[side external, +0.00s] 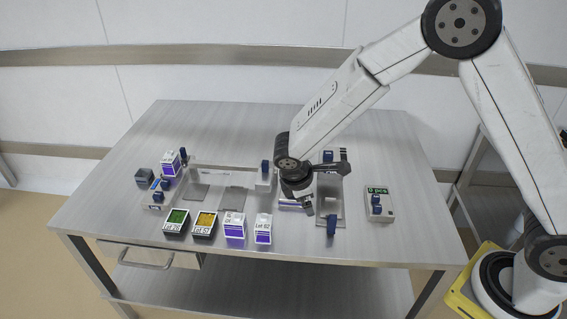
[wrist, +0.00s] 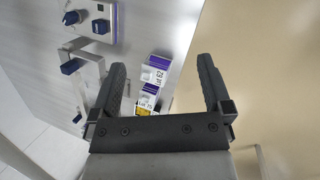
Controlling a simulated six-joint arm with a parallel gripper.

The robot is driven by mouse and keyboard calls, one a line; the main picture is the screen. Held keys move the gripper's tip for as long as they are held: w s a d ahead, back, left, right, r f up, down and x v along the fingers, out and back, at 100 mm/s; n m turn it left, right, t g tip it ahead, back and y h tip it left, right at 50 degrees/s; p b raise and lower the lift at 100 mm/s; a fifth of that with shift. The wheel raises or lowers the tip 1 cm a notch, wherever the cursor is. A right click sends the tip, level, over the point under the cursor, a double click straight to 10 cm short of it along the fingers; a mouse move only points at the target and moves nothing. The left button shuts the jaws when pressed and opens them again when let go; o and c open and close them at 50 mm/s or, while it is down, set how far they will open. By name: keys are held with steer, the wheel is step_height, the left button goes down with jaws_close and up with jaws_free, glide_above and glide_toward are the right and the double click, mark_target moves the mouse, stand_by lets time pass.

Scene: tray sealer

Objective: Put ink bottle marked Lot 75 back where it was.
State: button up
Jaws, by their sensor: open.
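The ink bottle that reads as Lot 75 (side external: 234,226) is a white and purple block standing in the front row on the table. It also shows in the wrist view (wrist: 147,103), partly hidden behind a similar bottle that seems to read Lot 62 (wrist: 155,76). That bottle stands at the row's right end (side external: 263,230). My gripper (side external: 306,207) is to the right of the row and above the table. In the wrist view its two fingers (wrist: 163,90) are wide apart, with nothing held between them.
A green-topped box (side external: 176,222) and an orange-topped box (side external: 205,225) stand left in the row. Another purple and white bottle (side external: 171,164) stands at the back left. A pale sealer frame (side external: 222,174) lies behind the row. A counter (side external: 379,205) with blue knobs sits right.

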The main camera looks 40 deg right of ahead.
steer(key=s+d+r+m+y, duration=0.2)
steer(key=s+d+r+m, duration=0.1)
steer(key=s+m, duration=0.3)
steer(key=s+d+r+m+t+y, duration=0.1)
steer(key=s+d+r+m+y, duration=0.1)
steer(key=s+m, duration=0.4)
steer(key=shift+s+d+r+t, duration=0.3)
steer(key=shift+s+d+r, duration=0.5)
steer(key=shift+s+d, duration=0.3)
